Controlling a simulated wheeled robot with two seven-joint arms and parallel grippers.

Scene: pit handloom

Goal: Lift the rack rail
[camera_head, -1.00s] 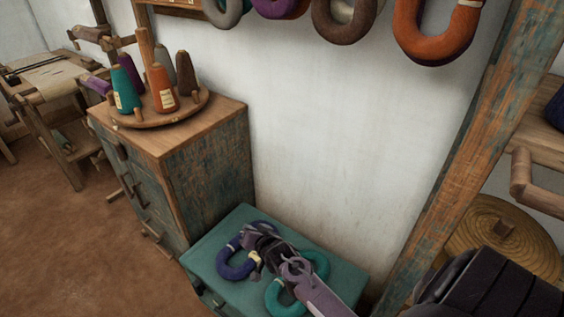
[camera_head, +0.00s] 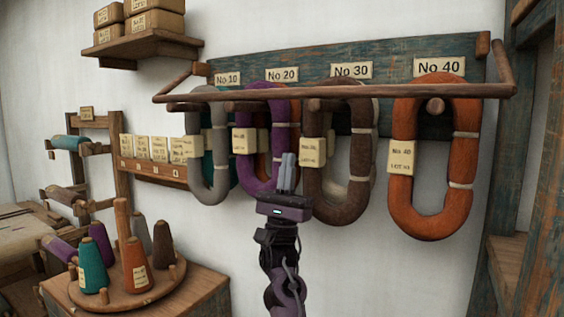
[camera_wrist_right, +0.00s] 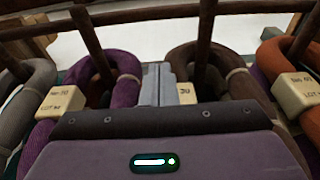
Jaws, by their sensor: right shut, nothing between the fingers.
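The rack rail (camera_head: 340,92) is a brown wooden bar running across the front of the wall rack, with side arms at both ends. It also crosses the top of the right wrist view (camera_wrist_right: 190,14). Yarn hanks hang behind it: grey (camera_head: 219,150), purple (camera_head: 256,165), brown (camera_head: 345,170) and orange (camera_head: 462,205). My right gripper (camera_head: 287,160) points up below the rail, in front of the gap between the purple and brown hanks. Its fingers (camera_wrist_right: 158,85) are shut and empty, apart from the rail. My left gripper is out of view.
Numbered labels top the rack board (camera_head: 393,60). A chest (camera_head: 205,300) with yarn cones on a round tray (camera_head: 125,288) stands lower left. A shelf with boxes (camera_head: 150,47) is upper left. A wooden post (camera_head: 545,190) stands at right.

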